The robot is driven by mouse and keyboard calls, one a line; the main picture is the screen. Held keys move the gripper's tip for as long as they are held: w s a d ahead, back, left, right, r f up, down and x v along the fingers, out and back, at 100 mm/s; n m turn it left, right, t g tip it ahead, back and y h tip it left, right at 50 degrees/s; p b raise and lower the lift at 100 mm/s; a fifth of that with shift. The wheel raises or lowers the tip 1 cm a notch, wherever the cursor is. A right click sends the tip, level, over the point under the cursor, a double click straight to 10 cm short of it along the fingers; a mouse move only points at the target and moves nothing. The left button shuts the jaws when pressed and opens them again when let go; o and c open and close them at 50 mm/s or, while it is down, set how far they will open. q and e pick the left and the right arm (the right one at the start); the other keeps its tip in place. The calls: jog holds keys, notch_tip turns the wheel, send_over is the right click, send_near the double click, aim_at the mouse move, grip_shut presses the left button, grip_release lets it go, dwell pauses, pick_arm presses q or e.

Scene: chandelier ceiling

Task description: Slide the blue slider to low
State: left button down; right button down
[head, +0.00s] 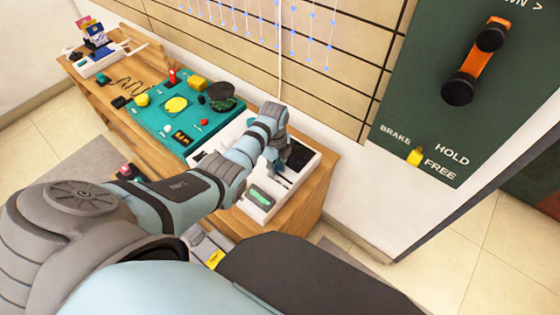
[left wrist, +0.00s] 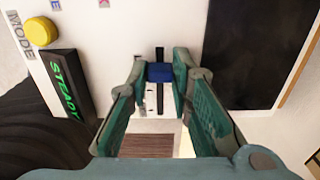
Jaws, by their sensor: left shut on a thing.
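The blue slider (left wrist: 159,72) sits on a dark vertical slot in a white panel (left wrist: 110,40) in the left wrist view. Slot shows above and below it, with small marks beside its lower part. My left gripper (left wrist: 159,75) has its two fingers on either side of the slider and is shut on it. In the head view my left gripper (head: 284,158) is over the white panel at the right end of the wooden desk. It hides the slider there. My right gripper is in neither view.
A display reading STEADY (left wrist: 68,88) and a yellow button (left wrist: 41,32) lie left of the slot; a dark screen (left wrist: 262,50) lies right. A teal board (head: 160,125) with several items is farther along the desk.

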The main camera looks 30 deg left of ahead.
pick_arm(q)
jog(key=c, duration=1.4)
grip_release()
jog(key=shift+a, duration=0.35)
jog(key=shift+c, duration=0.2)
jog(key=shift+d+r, duration=0.1)
jog(key=shift+d, duration=0.05)
notch_tip(320, 180, up, 12)
